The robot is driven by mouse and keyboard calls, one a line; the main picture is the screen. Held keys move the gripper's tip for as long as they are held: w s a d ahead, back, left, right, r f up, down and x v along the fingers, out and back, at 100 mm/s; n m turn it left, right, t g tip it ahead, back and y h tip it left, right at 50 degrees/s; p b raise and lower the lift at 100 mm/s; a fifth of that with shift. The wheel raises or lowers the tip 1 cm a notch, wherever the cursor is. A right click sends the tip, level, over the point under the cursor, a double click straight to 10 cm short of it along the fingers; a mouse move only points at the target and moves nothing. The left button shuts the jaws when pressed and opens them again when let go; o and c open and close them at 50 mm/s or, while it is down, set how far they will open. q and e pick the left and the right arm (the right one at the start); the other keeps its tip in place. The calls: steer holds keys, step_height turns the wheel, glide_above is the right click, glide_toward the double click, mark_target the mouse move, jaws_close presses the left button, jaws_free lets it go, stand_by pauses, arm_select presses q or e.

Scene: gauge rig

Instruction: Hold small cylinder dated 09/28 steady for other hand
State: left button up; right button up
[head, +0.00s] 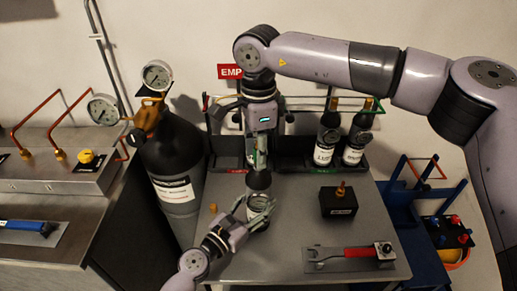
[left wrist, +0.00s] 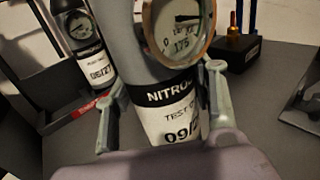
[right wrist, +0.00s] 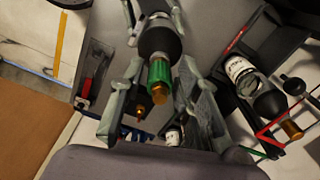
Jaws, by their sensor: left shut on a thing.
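The small dark cylinder (head: 259,181) stands upright above the grey table, its white label in the left wrist view (left wrist: 180,125) reading "NITRO…", "TEST" and "09/2", the last digit hidden. A round gauge (left wrist: 180,28) sits in front of its upper part. My left gripper (head: 258,212) is shut around its labelled body, one finger on each side. My right gripper (head: 257,158) is above the cylinder, pointing down. In the right wrist view, its fingers are spread on either side of the green collar and brass valve top (right wrist: 160,82), with gaps visible.
A rack with two labelled cylinders (head: 324,140) stands behind, right of centre. A black block with a brass fitting (head: 340,201) and a red-handled wrench (head: 345,253) are on the table's right. A large grey cylinder (head: 172,170) stands left. A small brass piece (head: 213,208) is on the table.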

jaws_close()
stand_by(0.6)
